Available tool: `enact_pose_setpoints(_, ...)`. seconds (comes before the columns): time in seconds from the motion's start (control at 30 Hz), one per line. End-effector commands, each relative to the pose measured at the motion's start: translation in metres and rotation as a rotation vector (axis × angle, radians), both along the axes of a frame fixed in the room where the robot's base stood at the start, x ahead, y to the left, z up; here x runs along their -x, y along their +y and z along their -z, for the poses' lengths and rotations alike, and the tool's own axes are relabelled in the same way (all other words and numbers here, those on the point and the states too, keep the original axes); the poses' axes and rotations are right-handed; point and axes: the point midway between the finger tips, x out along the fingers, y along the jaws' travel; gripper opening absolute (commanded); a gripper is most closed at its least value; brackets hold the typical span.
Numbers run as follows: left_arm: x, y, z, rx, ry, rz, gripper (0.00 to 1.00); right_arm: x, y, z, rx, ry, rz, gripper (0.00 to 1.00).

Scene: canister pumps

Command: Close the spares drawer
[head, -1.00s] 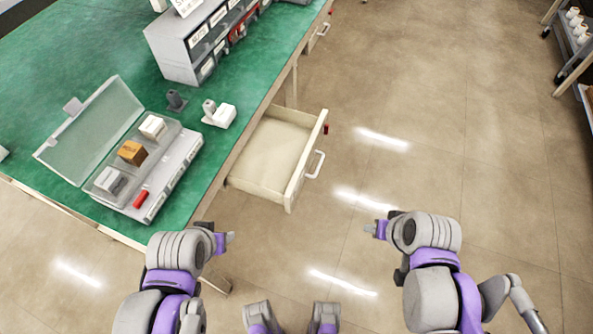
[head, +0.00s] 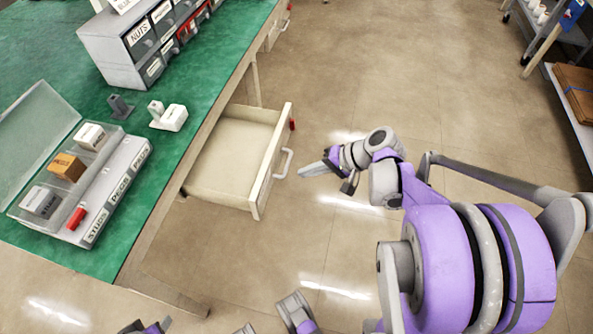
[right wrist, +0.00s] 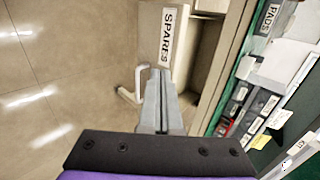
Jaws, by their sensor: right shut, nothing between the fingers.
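The spares drawer (head: 235,150) is pulled open from the green-topped bench, and its inside looks empty. Its front carries a white handle (head: 283,163). In the right wrist view the front shows a SPARES label (right wrist: 168,36), and the handle (right wrist: 139,86) is just left of my fingertips. My right gripper (head: 303,172) is shut and empty, just outside the drawer front beside the handle; whether it touches is unclear. It also shows in the right wrist view (right wrist: 158,73). Only a small part of my left gripper (head: 162,325) shows at the bottom edge.
On the green bench (head: 50,105) are a clear-lidded organizer box (head: 110,185), a labelled small-parts cabinet (head: 110,55) and a white pump-like part (head: 170,118). The floor right of the drawer is clear.

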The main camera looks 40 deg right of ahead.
Motion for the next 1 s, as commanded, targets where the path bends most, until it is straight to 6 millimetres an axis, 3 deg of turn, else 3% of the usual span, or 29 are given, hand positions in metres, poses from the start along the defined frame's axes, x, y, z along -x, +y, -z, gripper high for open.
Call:
enact_pose_setpoints(0.33, -0.002, 0.0, 0.029, 0.0, 0.01, 0.0, 0.5, -0.042, 0.037, 0.054, 0.0, 0.001, -0.005, 0.0)
enact_pose_setpoints(0.6, -0.002, 0.0, 0.032, 0.0, 0.011, 0.0, 0.5, -0.068, 0.058, 0.052, 0.002, 0.001, -0.003, 0.0)
enact_pose_setpoints(1.0, -0.002, 0.0, 0.033, 0.0, 0.011, 0.0, 0.5, -0.072, 0.062, 0.051, 0.002, 0.001, -0.001, 0.0)
